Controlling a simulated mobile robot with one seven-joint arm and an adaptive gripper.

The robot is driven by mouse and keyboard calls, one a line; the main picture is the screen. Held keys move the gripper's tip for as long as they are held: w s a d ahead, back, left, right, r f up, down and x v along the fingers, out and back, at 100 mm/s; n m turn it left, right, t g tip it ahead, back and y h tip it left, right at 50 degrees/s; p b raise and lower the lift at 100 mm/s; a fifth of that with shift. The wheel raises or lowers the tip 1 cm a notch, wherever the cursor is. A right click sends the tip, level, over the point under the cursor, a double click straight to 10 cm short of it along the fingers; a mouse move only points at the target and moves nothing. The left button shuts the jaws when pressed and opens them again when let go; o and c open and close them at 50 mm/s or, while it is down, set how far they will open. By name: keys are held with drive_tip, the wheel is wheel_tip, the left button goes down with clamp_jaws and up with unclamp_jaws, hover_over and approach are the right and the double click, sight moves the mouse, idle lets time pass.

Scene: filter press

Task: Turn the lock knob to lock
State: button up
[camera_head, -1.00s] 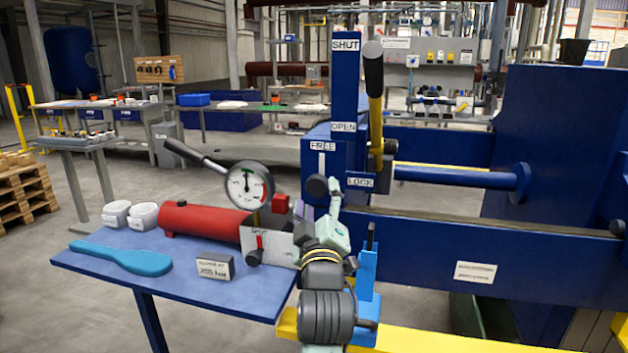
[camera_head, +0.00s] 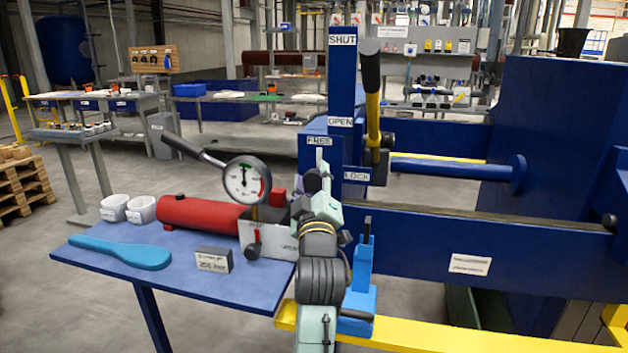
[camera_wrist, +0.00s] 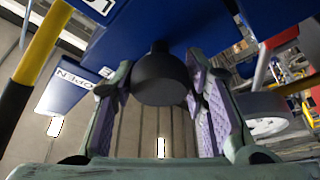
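The dark round lock knob (camera_head: 312,181) sits on the blue press housing, below the FREE label (camera_head: 320,141) and left of the LOCK label (camera_head: 356,175). In the wrist view the knob (camera_wrist: 160,80) is between the two purple-padded fingers of my gripper (camera_wrist: 158,88). The fingers stand apart on either side of it; I cannot tell whether either pad touches it. In the head view my gripper (camera_head: 313,198) is just at the knob, and its fingers partly hide the knob's lower part. Which way the knob is turned is unclear.
A black-and-yellow lever (camera_head: 371,95) stands right of the SHUT and OPEN labels. Left of my arm a blue table (camera_head: 190,262) bears a red cylinder (camera_head: 205,215), a pressure gauge (camera_head: 246,181) and a blue paddle (camera_head: 125,252). A blue upright fitting (camera_head: 362,275) stands close right of my arm.

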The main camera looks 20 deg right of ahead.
drive_tip(key=c, duration=0.6)
